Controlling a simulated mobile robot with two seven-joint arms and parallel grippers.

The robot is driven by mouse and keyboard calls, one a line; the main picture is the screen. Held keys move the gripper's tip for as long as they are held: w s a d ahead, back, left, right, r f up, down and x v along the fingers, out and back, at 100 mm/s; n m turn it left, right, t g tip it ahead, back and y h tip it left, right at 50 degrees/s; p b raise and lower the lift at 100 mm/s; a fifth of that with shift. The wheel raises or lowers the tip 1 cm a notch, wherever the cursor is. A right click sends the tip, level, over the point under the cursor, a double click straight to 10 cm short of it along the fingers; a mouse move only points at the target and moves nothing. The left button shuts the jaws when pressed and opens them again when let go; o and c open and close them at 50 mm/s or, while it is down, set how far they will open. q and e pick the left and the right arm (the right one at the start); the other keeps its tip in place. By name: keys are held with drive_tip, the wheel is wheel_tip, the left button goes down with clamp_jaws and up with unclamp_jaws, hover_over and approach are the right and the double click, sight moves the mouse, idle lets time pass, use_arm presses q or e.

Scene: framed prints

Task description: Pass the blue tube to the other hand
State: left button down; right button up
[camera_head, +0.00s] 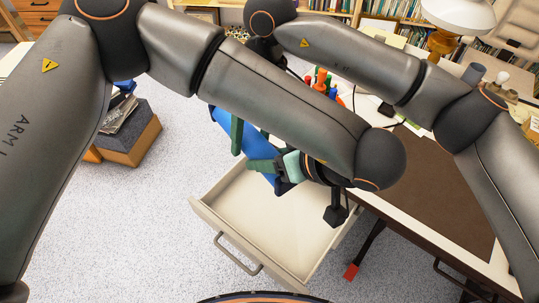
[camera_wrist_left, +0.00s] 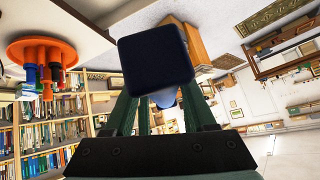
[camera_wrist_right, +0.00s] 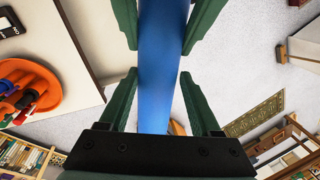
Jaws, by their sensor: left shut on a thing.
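The blue tube (camera_head: 226,122) hangs tilted in the air above the open drawer, partly hidden by my left forearm. My left gripper (camera_head: 264,166) is shut on it near its lower part. In the left wrist view the tube's dark end cap (camera_wrist_left: 155,60) stands in front of the fingers. My right gripper (camera_head: 250,135) reaches in from above, mostly hidden behind the left arm, with its fingers beside the tube higher up. In the right wrist view the tube (camera_wrist_right: 160,75) runs between the open fingers (camera_wrist_right: 158,78); whether they touch it is unclear.
A pale empty drawer (camera_head: 265,215) is pulled out below the grippers. The brown-topped desk (camera_head: 440,190) at right holds an orange holder with coloured pieces (camera_head: 322,82) and a lamp (camera_head: 458,15). A box of papers (camera_head: 130,140) stands on the floor at left.

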drive_tip(key=o, duration=0.5)
